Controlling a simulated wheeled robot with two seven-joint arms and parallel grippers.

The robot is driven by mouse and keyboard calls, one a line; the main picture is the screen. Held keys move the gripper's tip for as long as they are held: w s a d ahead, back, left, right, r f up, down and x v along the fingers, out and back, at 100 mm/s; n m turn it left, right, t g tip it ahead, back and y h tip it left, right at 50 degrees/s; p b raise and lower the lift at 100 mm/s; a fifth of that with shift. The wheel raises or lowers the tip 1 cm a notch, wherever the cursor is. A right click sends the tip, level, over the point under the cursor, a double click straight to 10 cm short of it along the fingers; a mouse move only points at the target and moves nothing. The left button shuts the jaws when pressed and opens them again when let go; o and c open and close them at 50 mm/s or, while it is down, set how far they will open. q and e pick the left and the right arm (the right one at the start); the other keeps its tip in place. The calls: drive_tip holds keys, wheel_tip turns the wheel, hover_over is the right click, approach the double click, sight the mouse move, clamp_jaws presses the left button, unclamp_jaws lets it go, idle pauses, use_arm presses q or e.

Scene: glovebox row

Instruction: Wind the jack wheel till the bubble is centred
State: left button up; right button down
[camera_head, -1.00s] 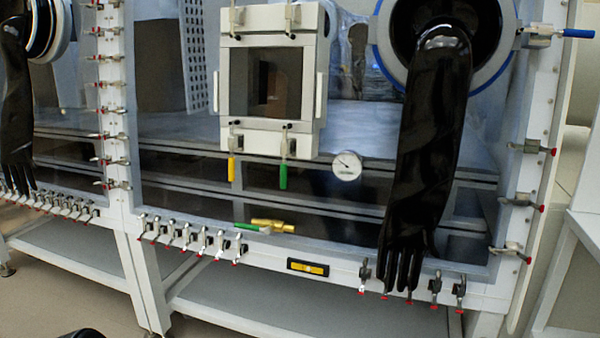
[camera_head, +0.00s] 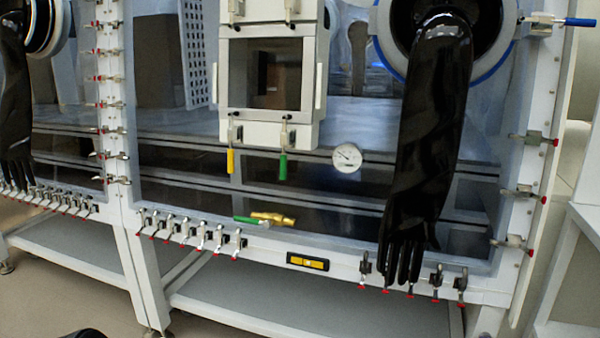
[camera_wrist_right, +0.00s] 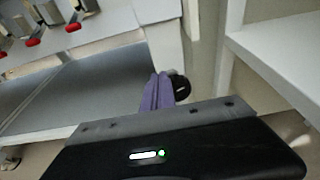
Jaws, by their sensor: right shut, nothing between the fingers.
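A yellow spirit level (camera_head: 307,262) in a dark holder sits on the white lower rail of the glovebox in the head view. Its bubble is too small to read. In the right wrist view my right gripper (camera_wrist_right: 160,90) has its purple fingers together with nothing between them. A small black round thing (camera_wrist_right: 181,88) with a pale mark, possibly the jack wheel, is beside and partly behind the fingertips, by the foot of a white leg (camera_wrist_right: 166,45). I cannot tell whether they touch. My left gripper is not in view.
A black glove (camera_head: 430,150) hangs from its port over the front pane. Red-tipped clamps (camera_head: 437,282) line the lower rail. A grey shelf (camera_head: 330,305) lies below it. A white stand (camera_wrist_right: 275,50) is close on the right in the wrist view.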

drive_tip(key=shift+w+d, duration=0.2)
drive_tip(key=shift+w, duration=0.3)
drive_tip(key=shift+f, duration=0.1)
drive_tip(key=shift+s+d+p, duration=0.2)
drive_tip(key=shift+d+p, duration=0.1)
idle(0.5)
drive_tip(key=shift+s+d+p, duration=0.2)
drive_tip(key=shift+d+p, duration=0.45)
drive_tip(key=shift+s+d+p, duration=0.2)
drive_tip(key=shift+d+p, duration=0.4)
drive_tip(key=shift+s+d+f, duration=0.1)
drive_tip(key=shift+d, duration=0.1)
idle(0.3)
